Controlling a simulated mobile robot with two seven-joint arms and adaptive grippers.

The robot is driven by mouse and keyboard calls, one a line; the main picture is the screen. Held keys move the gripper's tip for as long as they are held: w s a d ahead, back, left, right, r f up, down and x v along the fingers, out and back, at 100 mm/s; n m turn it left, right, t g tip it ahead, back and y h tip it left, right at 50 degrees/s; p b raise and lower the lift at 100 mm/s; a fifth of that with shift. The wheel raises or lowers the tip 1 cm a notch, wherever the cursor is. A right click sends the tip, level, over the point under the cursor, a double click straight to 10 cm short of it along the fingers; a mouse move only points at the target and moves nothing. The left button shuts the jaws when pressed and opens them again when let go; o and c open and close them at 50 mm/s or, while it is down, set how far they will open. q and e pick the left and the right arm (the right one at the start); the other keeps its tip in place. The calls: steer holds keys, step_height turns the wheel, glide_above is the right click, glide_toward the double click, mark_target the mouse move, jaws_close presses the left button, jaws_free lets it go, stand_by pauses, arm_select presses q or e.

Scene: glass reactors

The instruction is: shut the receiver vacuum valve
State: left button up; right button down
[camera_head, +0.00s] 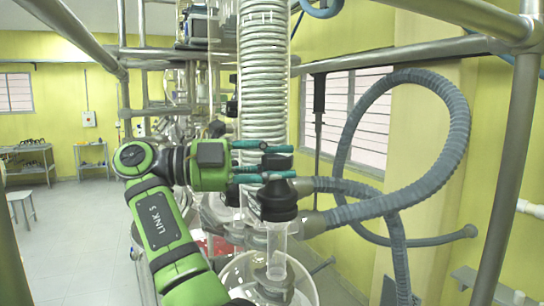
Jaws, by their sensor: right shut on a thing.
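My right gripper (282,161) reaches in from the left on my green arm, its two teal fingers pointing right. It is shut on a black block-like valve handle (278,163), which shows between the fingers in front of the glass coil column. The fingers hide part of the handle, so its turn position cannot be told. Just below sits a larger black cap (279,200) on a glass neck. I cannot tell which of these black parts belongs to the receiver vacuum valve. My left gripper is not in view.
A coiled glass condenser (263,80) stands behind the fingers. Thick grey corrugated hoses (455,150) loop on the right. A round glass vessel (240,285) is below. Steel frame bars (505,170) cross the right and top. Open floor (75,235) lies at left, with benches beyond.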

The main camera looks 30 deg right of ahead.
steer(key=shift+m+g, duration=0.3)
steer(key=shift+g, duration=0.2)
steer(key=c, duration=1)
jaws_free()
steer(key=shift+o, duration=0.6)
steer(key=shift+s+d, duration=0.1)
steer(key=shift+d, duration=0.1)
steer(key=shift+a, duration=0.15)
